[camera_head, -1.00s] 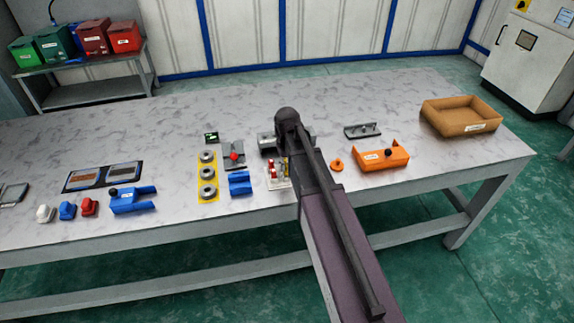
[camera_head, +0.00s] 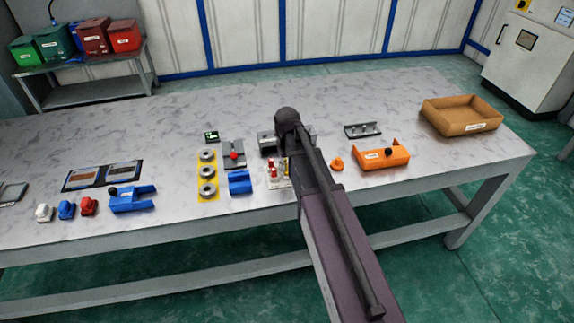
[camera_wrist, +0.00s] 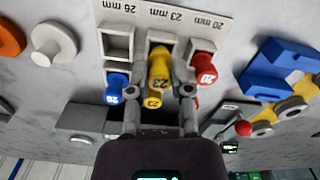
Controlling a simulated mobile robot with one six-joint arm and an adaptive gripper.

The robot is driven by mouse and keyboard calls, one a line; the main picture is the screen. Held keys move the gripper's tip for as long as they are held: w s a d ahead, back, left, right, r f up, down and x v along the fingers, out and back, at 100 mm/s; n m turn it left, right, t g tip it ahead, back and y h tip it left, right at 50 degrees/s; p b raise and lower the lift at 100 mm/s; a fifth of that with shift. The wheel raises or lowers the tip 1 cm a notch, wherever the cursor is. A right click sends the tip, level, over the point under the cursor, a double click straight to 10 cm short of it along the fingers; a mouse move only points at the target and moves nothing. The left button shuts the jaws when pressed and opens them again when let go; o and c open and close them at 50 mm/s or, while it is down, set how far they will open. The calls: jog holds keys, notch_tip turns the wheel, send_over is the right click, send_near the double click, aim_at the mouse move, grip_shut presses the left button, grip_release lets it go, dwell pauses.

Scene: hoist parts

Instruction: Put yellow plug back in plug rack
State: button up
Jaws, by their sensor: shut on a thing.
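The plug rack (camera_wrist: 116,46) is a pale block with slots marked 26 mm, 23 mm and 20 mm in the wrist view. The yellow plug (camera_wrist: 157,84), marked 23, is at the middle 23 mm slot, with its handle end toward me. How deep it sits is unclear. My gripper (camera_wrist: 158,92) is shut on the yellow plug, with a finger on each side. A blue plug (camera_wrist: 115,87) is at the 26 mm slot and a red plug (camera_wrist: 204,68) at the 20 mm slot. In the head view my arm hides much of the rack (camera_head: 273,184).
A blue bracket (camera_head: 240,183) and a yellow strip with grey rings (camera_head: 208,198) lie left of the rack. An orange knob (camera_head: 336,164) and orange bracket (camera_head: 380,158) lie right. A brown tray (camera_head: 455,128) stands at the far right. The table's back is clear.

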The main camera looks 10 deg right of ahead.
jog(key=shift+f+b, duration=0.6)
dwell(0.7)
jog(key=o, duration=0.9)
jog(key=shift+r, duration=0.15)
jog(key=shift+r+p, duration=3.4)
jog(key=shift+p, duration=0.15)
jog(key=s+m, duration=0.2)
jog(key=s, duration=1.4)
jog(key=shift+m, duration=0.3)
